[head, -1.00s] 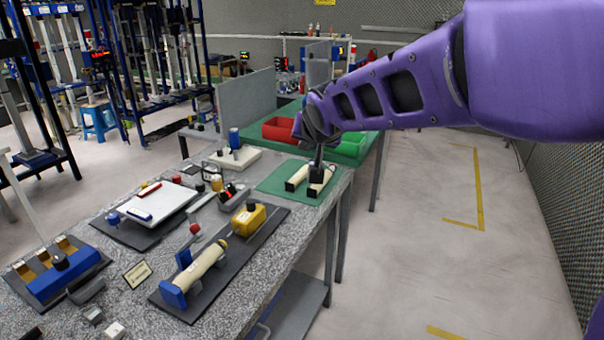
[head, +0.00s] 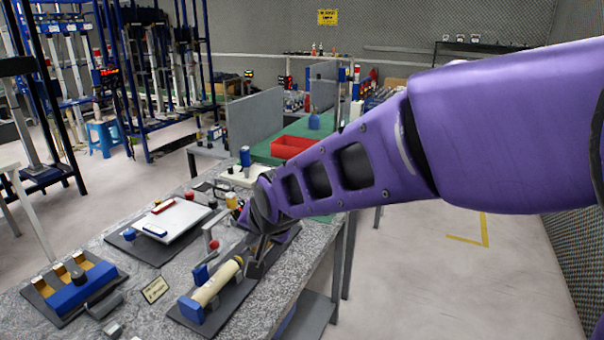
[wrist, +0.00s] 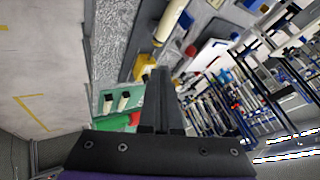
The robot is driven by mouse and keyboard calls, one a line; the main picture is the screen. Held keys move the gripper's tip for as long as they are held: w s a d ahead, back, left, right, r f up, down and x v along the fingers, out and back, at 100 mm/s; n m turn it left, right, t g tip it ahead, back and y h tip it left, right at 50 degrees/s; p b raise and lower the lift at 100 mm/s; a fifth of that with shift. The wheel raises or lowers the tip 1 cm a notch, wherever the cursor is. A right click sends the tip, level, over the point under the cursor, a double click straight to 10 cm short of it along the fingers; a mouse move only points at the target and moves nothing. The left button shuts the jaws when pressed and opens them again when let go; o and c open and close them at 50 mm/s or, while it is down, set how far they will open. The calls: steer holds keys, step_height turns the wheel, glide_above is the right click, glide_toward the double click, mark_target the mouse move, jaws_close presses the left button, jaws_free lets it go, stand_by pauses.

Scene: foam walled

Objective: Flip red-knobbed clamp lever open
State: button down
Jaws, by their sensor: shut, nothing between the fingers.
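The clamp's red knob (head: 214,245) sits atop a grey lever beside a cream cylinder (head: 216,284) with blue end pieces, on a dark base plate (head: 234,301). The lever stands up. In the wrist view the red knob (wrist: 190,50) shows to the right of my fingers, and the cream cylinder (wrist: 173,18) is at the top. My gripper (head: 251,258) is shut and empty, to the right of the red knob and near the cylinder's far end, apart from the knob. In the wrist view its closed fingers (wrist: 160,72) point upward. My arm hides part of the plate's far end.
A yellow block (wrist: 146,66) lies close to my fingers. A white board (head: 172,225) with red and blue markers lies left of the clamp. A blue fixture (head: 80,287) stands at front left. A grey panel (head: 255,125) and red bin (head: 291,147) are farther back.

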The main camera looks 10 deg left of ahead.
steer(key=w+a+f, duration=0.4)
steer(key=a+f, duration=0.2)
steer(key=a, duration=0.2)
steer(key=shift+w+a+f+b, duration=0.2)
steer(key=shift+w+f+b, duration=0.1)
steer(key=shift+f, duration=0.05)
stand_by(0.5)
